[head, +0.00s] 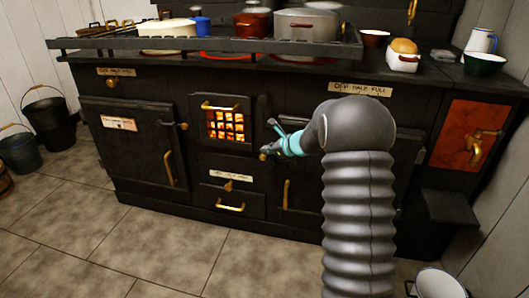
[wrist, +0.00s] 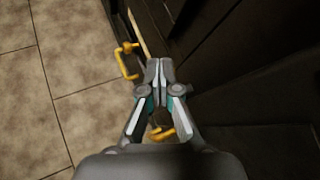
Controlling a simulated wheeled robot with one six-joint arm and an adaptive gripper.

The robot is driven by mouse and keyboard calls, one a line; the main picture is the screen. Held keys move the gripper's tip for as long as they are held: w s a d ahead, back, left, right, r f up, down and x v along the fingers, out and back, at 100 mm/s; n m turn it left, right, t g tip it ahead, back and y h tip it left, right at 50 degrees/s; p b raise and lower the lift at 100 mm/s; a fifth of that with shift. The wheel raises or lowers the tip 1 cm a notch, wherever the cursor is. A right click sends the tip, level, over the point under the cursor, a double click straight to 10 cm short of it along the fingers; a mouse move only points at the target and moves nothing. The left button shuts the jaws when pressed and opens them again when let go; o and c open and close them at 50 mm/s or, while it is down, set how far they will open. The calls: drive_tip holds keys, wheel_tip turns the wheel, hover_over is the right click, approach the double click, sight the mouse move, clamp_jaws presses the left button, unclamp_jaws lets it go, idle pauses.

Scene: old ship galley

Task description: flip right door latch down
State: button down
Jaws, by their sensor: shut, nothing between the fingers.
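The right oven door (head: 313,197) is a dark panel on the black stove, largely hidden behind my arm. Its brass upright handle (head: 285,194) shows below my gripper. A brass knob (head: 264,156), seemingly the end of the right door latch, sits at the door's upper left; the rest of the latch is hidden. My gripper (head: 270,150) is close beside this knob; I cannot tell whether they touch. In the wrist view my gripper (wrist: 158,66) is shut, its fingertips together and empty. A brass piece (wrist: 160,132) shows between the finger bases.
The fire door (head: 225,122) with its glowing grate is left of my gripper, with a drawer (head: 232,201) below. The left door (head: 130,140) is closed. Pots (head: 307,24) stand on the railed stovetop.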

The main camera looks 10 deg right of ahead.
drive_tip(key=s+d+r, duration=0.1)
drive_tip(key=s+r, duration=0.5)
drive_tip(key=r, duration=0.2)
drive_tip(key=shift+d+r, duration=0.2)
drive_tip(key=shift+r, duration=0.05)
drive_tip(key=shift+s, duration=0.1)
